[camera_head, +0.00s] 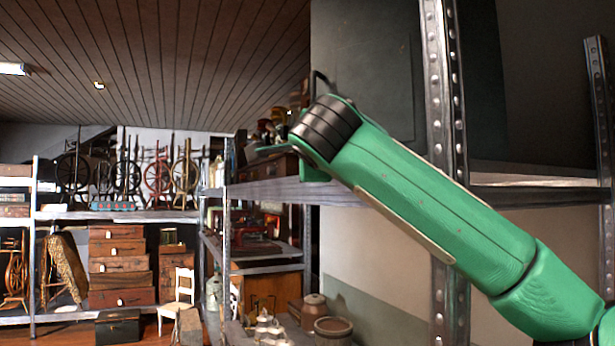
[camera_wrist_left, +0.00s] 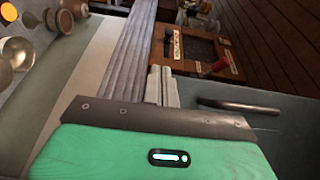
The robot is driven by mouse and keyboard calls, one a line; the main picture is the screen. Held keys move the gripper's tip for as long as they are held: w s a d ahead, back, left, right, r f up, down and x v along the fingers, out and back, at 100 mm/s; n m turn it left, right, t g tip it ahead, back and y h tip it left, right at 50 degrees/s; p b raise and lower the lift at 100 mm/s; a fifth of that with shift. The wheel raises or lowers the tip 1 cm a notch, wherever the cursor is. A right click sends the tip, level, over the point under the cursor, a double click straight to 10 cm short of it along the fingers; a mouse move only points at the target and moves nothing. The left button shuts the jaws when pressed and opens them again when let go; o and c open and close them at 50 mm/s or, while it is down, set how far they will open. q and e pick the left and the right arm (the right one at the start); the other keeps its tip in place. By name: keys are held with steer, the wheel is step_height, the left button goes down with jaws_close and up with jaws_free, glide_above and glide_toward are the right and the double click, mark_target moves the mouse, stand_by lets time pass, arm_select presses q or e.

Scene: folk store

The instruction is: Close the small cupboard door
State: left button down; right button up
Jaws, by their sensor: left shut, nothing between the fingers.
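A grey-green panel (camera_head: 365,45), apparently the cupboard door, stands upright behind the metal shelving in the head view. A dark handle (camera_head: 317,80) sticks out at its left edge. The left wrist view shows a dark bar handle (camera_wrist_left: 240,105) on a grey-green surface (camera_wrist_left: 300,130). My left gripper (camera_wrist_left: 162,85) is shut and empty, to the left of this handle and apart from it. In the head view one green arm of mine crosses from the lower right; its fingers are hidden. I cannot tell how far the door stands open. My right gripper is not seen.
A riveted metal post (camera_head: 447,200) stands close to the arm. A grey shelf (camera_head: 268,193) runs left of it, with a wooden box (camera_wrist_left: 190,52) near the fingers in the wrist view. Pots (camera_head: 333,327) and wooden chests (camera_head: 118,262) stand lower and farther left.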

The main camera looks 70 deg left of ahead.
arm_select(q)
steer(key=w+a+m+t+b, duration=0.1)
steer(key=w+a+m+t+h+b, duration=0.1)
steer(key=w+a+t, duration=0.1)
steer(key=shift+w+f+b, duration=0.1)
steer(key=shift+f+b, duration=0.1)
steer(key=shift+b, duration=0.1)
steer(key=w+a+m+t+h+b, duration=0.1)
steer(key=w+m+t+h, duration=0.1)
steer(key=t, duration=0.1)
steer(key=w+a+m+t+h+b, duration=0.1)
steer(key=w+m+t+h, duration=0.1)
steer(key=w+m+h, duration=0.1)
steer(key=w+a+m+t+h+b, duration=0.1)
steer(key=w+m+t+h, duration=0.1)
steer(key=t+h, duration=0.1)
steer(key=shift+w+a+r+m+t, duration=0.2)
steer(key=shift+m+t, duration=0.1)
steer(key=shift+m, duration=0.1)
steer(key=shift+r+h, duration=0.1)
steer(key=shift+h, duration=0.2)
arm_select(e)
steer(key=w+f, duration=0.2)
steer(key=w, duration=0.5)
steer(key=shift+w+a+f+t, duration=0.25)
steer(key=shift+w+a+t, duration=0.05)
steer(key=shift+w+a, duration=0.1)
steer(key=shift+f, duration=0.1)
